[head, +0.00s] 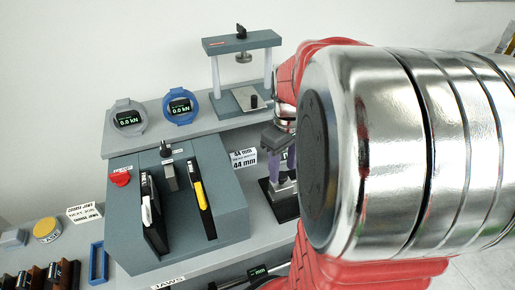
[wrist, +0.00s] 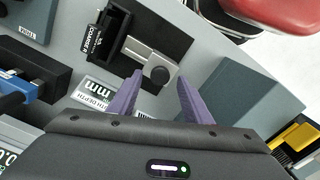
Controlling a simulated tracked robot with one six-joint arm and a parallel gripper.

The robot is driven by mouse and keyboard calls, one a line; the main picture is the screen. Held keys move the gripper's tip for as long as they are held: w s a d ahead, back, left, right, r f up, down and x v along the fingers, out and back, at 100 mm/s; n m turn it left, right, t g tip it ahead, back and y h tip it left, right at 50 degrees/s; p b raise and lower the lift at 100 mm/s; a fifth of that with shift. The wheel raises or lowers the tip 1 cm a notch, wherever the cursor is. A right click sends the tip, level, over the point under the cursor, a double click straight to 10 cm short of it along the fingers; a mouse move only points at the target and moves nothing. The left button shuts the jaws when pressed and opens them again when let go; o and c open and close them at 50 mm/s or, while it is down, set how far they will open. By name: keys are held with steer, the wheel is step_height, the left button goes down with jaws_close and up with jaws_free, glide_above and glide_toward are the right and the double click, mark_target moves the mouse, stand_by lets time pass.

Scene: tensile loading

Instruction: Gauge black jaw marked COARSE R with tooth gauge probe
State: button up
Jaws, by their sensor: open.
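The black jaw marked COARSE R (wrist: 100,38) stands in a black holder on a dark base plate, upper left in the wrist view. The fingertips show just below the knob in the picture; the height gap cannot be told. In the head view my gripper (head: 275,140) is above the gauge stand (head: 281,200), partly hidden by my arm.
A tooth depth label (wrist: 92,95) lies left of my fingers. A blue-handled item on a black block (wrist: 28,88) is at far left. A load frame (head: 240,42) is behind.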

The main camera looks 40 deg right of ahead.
steer(key=shift+f, duration=0.95)
jaws_close()
